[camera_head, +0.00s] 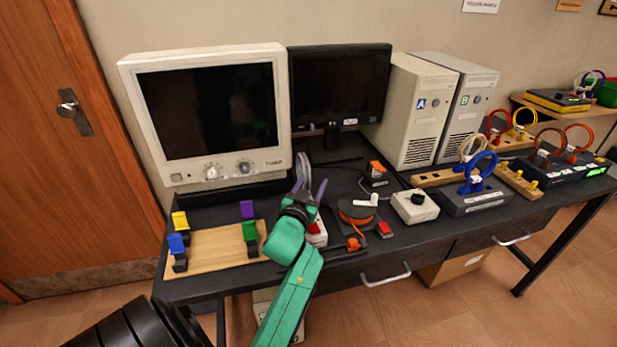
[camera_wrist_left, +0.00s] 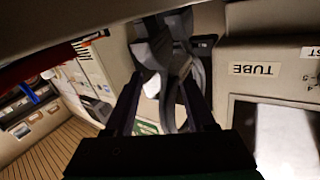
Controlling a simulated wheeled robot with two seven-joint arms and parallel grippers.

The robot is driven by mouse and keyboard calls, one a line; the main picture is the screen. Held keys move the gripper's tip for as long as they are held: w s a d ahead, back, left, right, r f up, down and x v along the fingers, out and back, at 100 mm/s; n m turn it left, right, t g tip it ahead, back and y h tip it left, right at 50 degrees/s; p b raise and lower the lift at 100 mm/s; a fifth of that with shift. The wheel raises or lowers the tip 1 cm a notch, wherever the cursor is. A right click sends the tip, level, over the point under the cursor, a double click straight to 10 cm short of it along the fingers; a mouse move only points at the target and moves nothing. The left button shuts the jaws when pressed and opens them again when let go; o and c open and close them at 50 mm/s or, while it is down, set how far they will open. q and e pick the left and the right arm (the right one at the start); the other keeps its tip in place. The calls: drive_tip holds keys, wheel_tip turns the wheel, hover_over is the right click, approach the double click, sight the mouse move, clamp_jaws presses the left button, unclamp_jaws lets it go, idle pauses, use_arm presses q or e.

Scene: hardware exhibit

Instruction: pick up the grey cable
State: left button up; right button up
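My left gripper (camera_head: 312,172) is above the desk, in front of the gap between the beige CRT monitor and the black flat monitor. Its two fingers stand apart and look open. In the left wrist view the dark fingers of the gripper (camera_wrist_left: 165,85) reach forward on both sides of a grey cable (camera_wrist_left: 196,75), whose curved strand shows between and beside their tips. I cannot tell whether the fingers touch it. In the head view the cable is hard to tell apart from the fingers. My right gripper is in neither view.
The beige CRT monitor (camera_head: 132,85) and black flat monitor (camera_head: 340,55) stand behind the gripper. A wooden board (camera_head: 215,245) with coloured clips lies to the left. An orange cable reel (camera_head: 357,211), a white switch box (camera_head: 415,207) and two computer towers (camera_head: 405,110) are to the right.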

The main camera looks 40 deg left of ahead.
use_arm(q)
drive_tip(key=shift+s+d, duration=0.2)
drive_tip(key=shift+s+d+r, duration=0.35)
drive_tip(key=shift+s+r, duration=0.25)
drive_tip(key=shift+s, duration=0.05)
clamp_jaws()
drive_tip(key=shift+f, duration=0.1)
drive_tip(key=shift+w+a, duration=0.1)
drive_tip(key=shift+w, duration=0.05)
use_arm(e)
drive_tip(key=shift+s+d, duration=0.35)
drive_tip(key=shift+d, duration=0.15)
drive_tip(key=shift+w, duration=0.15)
use_arm(q)
drive_tip(key=shift+r, duration=0.35)
wheel_tip(320, 180, up, 19)
drive_tip(key=p, duration=0.3)
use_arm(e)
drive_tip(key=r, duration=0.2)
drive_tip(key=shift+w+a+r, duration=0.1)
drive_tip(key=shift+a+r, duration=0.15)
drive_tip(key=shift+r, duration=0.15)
